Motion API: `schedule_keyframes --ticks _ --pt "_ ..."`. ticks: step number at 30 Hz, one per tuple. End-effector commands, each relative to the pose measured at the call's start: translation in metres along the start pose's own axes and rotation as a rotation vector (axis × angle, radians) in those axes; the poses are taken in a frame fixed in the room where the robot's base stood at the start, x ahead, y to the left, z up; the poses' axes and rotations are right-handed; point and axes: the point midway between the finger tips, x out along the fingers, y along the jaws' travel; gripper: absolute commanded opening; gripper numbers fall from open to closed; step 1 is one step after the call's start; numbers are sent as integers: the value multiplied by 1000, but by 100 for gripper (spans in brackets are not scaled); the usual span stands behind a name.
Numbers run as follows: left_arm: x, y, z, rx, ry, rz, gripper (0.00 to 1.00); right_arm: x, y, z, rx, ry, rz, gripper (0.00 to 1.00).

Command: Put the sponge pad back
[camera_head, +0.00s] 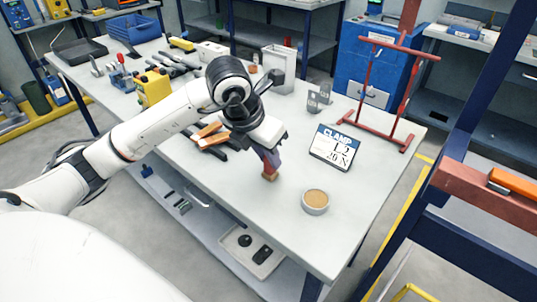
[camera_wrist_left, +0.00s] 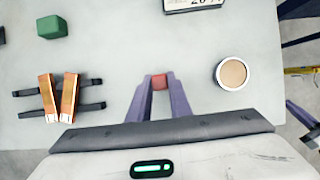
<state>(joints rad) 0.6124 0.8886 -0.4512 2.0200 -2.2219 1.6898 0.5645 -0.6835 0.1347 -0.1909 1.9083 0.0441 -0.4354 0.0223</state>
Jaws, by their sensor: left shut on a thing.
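My left gripper (camera_head: 269,165) is over the table (camera_head: 245,215), pointing down. Its fingers are shut on a small red-brown block (camera_head: 270,176). In the left wrist view the block (camera_wrist_left: 160,82) shows as a reddish piece between the fingertips (camera_wrist_left: 159,84); I cannot tell whether it touches the tabletop. A round pale dish (camera_head: 315,210) with a tan, sponge-like surface stands to the right of the gripper. It also shows in the left wrist view (camera_wrist_left: 218,74). I cannot tell for certain which of these is the sponge pad. My right gripper is not in view.
A sign (camera_head: 334,147) reading CLAMP stands behind the dish. A red frame rack (camera_head: 407,95) stands at the back right. Two copper-coloured bars (camera_wrist_left: 69,97) lie across dark supports (camera_wrist_left: 91,83), left of the gripper. A green block (camera_wrist_left: 51,27) is farther off. The table's front area is clear.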

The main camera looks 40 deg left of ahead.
Motion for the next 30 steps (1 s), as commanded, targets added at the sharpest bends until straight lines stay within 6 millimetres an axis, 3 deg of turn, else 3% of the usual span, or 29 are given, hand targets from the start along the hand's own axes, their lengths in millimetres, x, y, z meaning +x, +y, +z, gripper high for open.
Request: schedule_keyframes --ticks 7,8,11,23,30 --pt "4 0 -2 0 0 0 0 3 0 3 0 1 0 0" --pt "2 0 -1 0 0 -1 23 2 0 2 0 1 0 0" --pt "2 0 -1 0 1 -1 37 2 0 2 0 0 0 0" --pt "-6 0 1 0 -2 0 37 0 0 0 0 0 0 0" --pt "-53 0 2 1 -7 0 37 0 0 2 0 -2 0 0"
